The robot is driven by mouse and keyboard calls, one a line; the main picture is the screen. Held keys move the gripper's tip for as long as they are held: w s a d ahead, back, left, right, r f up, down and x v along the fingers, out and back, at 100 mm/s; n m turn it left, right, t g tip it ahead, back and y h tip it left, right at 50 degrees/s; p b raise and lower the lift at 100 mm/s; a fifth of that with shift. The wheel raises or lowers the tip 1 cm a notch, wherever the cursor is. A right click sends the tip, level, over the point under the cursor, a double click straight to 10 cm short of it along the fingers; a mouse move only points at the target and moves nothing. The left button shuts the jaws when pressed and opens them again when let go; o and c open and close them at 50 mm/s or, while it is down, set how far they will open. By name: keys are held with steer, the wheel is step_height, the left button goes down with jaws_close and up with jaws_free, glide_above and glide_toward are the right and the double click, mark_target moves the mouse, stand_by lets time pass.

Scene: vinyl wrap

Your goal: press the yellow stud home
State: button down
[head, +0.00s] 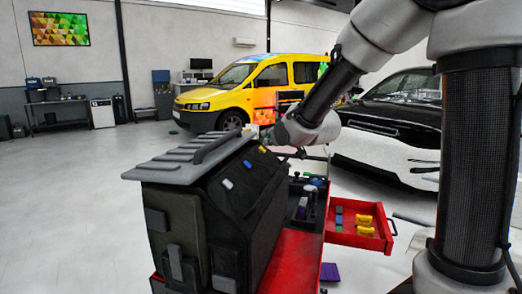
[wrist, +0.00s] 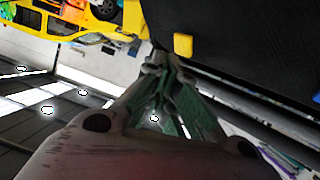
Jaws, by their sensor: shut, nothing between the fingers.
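The yellow stud (wrist: 183,45) sticks out from the dark side of a black case in the wrist view. In the head view the yellow stud (head: 262,150) is the farthest of three on the sloped face of the case (head: 240,190). A blue stud (head: 247,164) and a white stud (head: 227,184) sit nearer in the same row. My gripper (wrist: 160,68) is shut and empty. Its tips appear just below and left of the yellow stud in the wrist view, and I see no clear contact. In the head view my wrist hides part of the gripper.
The case has a grey ribbed lid (head: 180,165) with a handle and stands on a red cart (head: 290,260). An open red drawer (head: 358,230) holds yellow and other small items. A yellow van (head: 215,98) and a black-and-white car (head: 385,145) stand behind. The floor at left is clear.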

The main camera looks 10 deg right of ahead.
steer(key=shift+f, duration=0.1)
steer(key=shift+w+a+f, duration=0.15)
steer(key=shift+w+f, duration=0.05)
steer(key=shift+f, duration=0.1)
steer(key=shift+w+a+f, duration=0.15)
steer(key=shift+a+f, duration=0.15)
steer(key=shift+f, duration=0.1)
stand_by(0.9)
steer(key=shift+s+d+r, duration=0.3)
steer(key=shift+d+r, duration=0.25)
steer(key=shift+r, duration=0.15)
steer(key=shift+s+d+r, duration=0.25)
steer(key=shift+d+r, duration=0.2)
steer(key=shift+r, duration=0.2)
steer(key=shift+s+d+r, duration=0.3)
steer(key=shift+d+r, duration=0.15)
steer(key=shift+r, duration=0.2)
steer(key=shift+s+d+r, duration=0.25)
steer(key=shift+d+r, duration=0.2)
steer(key=shift+r, duration=0.2)
